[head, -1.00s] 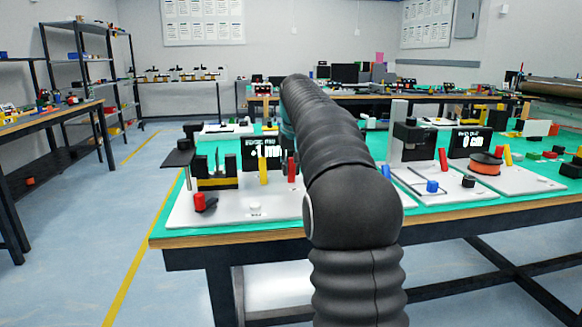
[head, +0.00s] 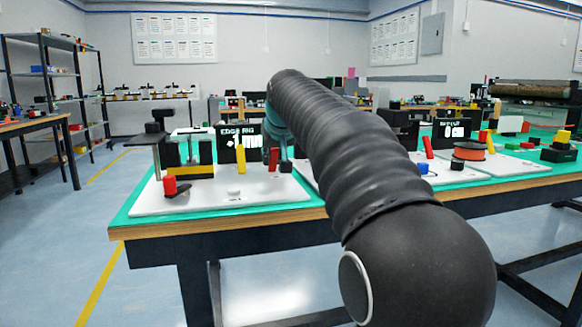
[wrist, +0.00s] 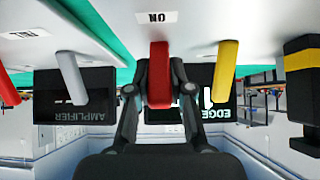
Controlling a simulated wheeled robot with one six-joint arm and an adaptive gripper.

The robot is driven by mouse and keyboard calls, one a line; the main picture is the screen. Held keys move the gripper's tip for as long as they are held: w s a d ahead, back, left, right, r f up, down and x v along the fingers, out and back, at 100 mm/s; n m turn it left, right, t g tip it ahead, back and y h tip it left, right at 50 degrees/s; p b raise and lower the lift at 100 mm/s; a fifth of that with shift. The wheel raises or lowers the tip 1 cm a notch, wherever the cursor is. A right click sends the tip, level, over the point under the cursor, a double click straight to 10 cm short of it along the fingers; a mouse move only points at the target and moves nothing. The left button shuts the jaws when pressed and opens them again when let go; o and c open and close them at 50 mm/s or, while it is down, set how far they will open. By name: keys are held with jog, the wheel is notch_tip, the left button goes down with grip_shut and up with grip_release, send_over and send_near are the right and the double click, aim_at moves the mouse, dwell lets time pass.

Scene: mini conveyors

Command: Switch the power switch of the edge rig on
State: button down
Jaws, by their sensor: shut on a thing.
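The edge rig's white base plate (head: 215,200) lies at the near left of the green bench in the head view. Its lit black display (head: 238,132) reads EDGE RIG and a value in mm. The red switch lever (head: 273,158) stands right of a yellow lever (head: 240,157). My gripper (head: 284,155) is at the red lever, partly hidden by my arm. In the upside-down wrist view, my gripper (wrist: 160,85) is shut on the red lever (wrist: 160,65), one finger on each side. An ON label (wrist: 157,17) is on the plate by its base.
The yellow lever also stands close beside my gripper in the wrist view (wrist: 226,68). An amplifier display (wrist: 75,95) with a grey lever (wrist: 70,76) is on the other side. A red knob (head: 170,185) is at the plate's left. A neighbouring rig with an orange spool (head: 470,151) stands right.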

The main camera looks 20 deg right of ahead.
dwell(0.3)
jog(key=c, duration=1)
grip_release()
jog(key=shift+c, duration=0.2)
jog(key=v, duration=1.2)
